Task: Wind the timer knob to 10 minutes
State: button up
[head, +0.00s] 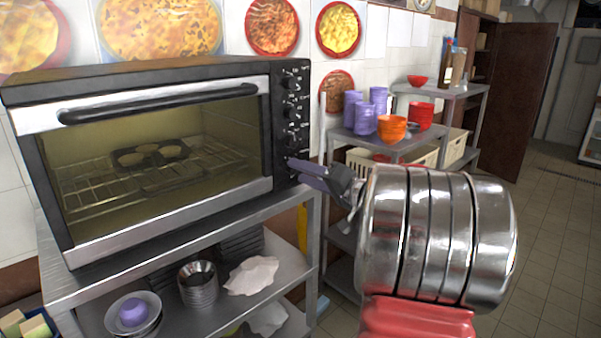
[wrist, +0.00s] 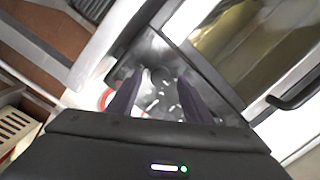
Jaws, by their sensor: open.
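The oven (head: 150,140) stands on a metal rack, with a black control panel (head: 289,98) at its right. Upper (head: 291,82), middle (head: 291,111) and lower (head: 292,139) dark knobs show in a column; their labels are too small to read. My gripper (head: 298,168) is at the bottom of this panel and hides part of it. In the wrist view, my open gripper (wrist: 161,77) has one finger on each side of a dark round knob (wrist: 161,76) with white marks around it. I cannot tell whether the fingers touch it, nor read its setting.
A metal rack (head: 400,145) with purple cups and orange bowls stands right of the oven. Bowls and cloths fill the shelf (head: 290,268) below. Tiled floor is open at the right.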

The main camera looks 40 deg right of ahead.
jog(key=shift+w+a, duration=0.1)
jog(key=shift+w, duration=0.7)
jog(key=shift+c, duration=0.3)
jog(key=c, duration=1)
